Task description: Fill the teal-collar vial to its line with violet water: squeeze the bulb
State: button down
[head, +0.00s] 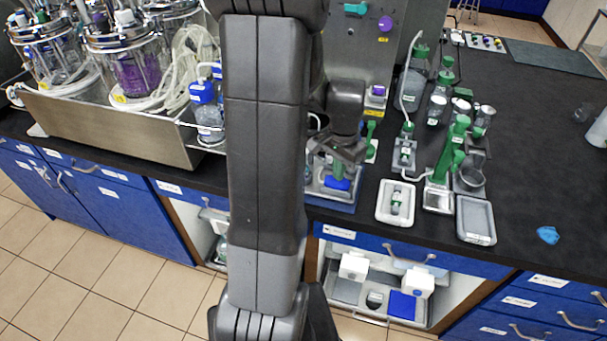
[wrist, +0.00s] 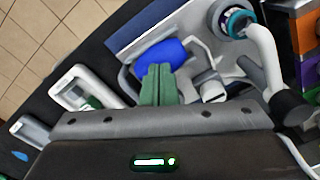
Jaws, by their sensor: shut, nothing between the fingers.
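The blue bulb (wrist: 160,60) lies on a pale station in the wrist view; it also shows in the head view (head: 338,184). My gripper (wrist: 158,72) has its green fingers shut side by side with nothing between them. Their tips overlap the bulb's near edge in the picture; I cannot tell whether they touch it. A round teal collar (wrist: 237,22), likely the vial's, is at the upper right of the wrist view, with a pale tube beside it. The vial's fill line and water level are not visible. Violet liquid (head: 140,72) stands in a glass bioreactor at the head view's left.
A white tray with a small vial (head: 396,200) and a grey tray (head: 476,220) lie right of the station. A green-topped stand (head: 455,145) rises behind them. A blue crumpled item (head: 548,234) lies on the black bench, with free room around it. My arm hides the bench's middle.

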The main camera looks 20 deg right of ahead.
jog(key=shift+f, duration=0.2)
jog(key=shift+f+b, duration=0.55)
jog(key=shift+b, duration=0.05)
jog(key=shift+r+p, duration=1.25)
jog(key=shift+r, duration=0.3)
jog(key=shift+f+b, duration=0.7)
jog(key=shift+f, duration=0.25)
jog(key=shift+r+p, duration=0.7)
jog(key=shift+r, duration=0.25)
jog(key=shift+f, duration=0.15)
